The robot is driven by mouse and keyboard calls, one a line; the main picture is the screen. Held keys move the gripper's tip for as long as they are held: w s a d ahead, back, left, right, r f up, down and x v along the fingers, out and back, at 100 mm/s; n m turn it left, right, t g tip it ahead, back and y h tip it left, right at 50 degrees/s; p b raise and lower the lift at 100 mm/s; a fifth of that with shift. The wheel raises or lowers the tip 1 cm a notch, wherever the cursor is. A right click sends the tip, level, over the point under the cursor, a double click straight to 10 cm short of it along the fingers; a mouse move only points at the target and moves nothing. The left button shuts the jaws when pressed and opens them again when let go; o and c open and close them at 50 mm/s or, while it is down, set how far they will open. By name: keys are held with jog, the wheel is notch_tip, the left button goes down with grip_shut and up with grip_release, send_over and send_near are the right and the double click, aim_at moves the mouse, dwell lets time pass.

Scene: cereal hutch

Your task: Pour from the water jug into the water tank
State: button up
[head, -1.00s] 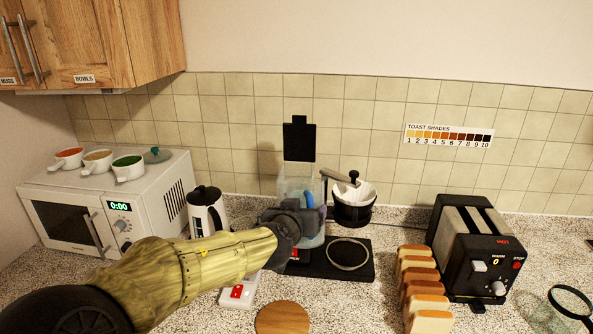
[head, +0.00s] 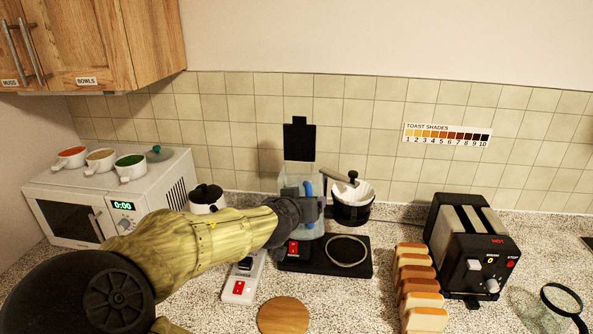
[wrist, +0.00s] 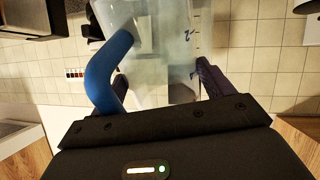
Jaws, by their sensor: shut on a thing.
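The clear water jug with a blue handle (head: 309,189) is in my gripper (head: 312,208), in front of the coffee maker. In the wrist view the blue handle (wrist: 104,75) stands left of the clear jug body (wrist: 158,40), which has volume marks. My gripper (wrist: 163,86) has one finger on each side of the jug. The clear water tank (head: 299,170) rises at the back of the coffee maker, its black lid (head: 299,139) up. Jug and tank overlap in the head view, so their gap and any flow of water cannot be told.
The black coffee maker base (head: 359,268) has a lit red switch. A white filter basket (head: 352,195) is right of the tank. Bread slices (head: 418,280) and a toaster (head: 465,245) stand right. A kettle (head: 207,198), switch box (head: 242,280) and wooden disc (head: 284,315) are nearby.

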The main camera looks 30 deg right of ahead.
aim_at(298, 182)
jog(key=shift+n+g+y, duration=0.3)
jog(key=shift+g+y, duration=0.2)
jog(key=shift+g, duration=0.4)
jog(key=shift+w+d+r+p, duration=0.1)
jog(key=shift+w+r+p, duration=0.2)
jog(key=shift+r+p, duration=0.65)
jog(key=shift+w+d+r+p, duration=0.1)
jog(key=shift+w+r+p, duration=0.35)
jog(key=shift+p, duration=0.75)
jog(key=shift+w+d+r+p, duration=0.1)
jog(key=shift+w+r+p, duration=0.05)
jog(key=shift+r+p, duration=0.85)
jog(key=shift+f, duration=0.3)
jog(key=shift+w+d+r+g+y+p, duration=0.1)
jog(key=shift+w+g+y+p, duration=0.2)
jog(key=shift+g+p, duration=0.8)
dwell(2.6)
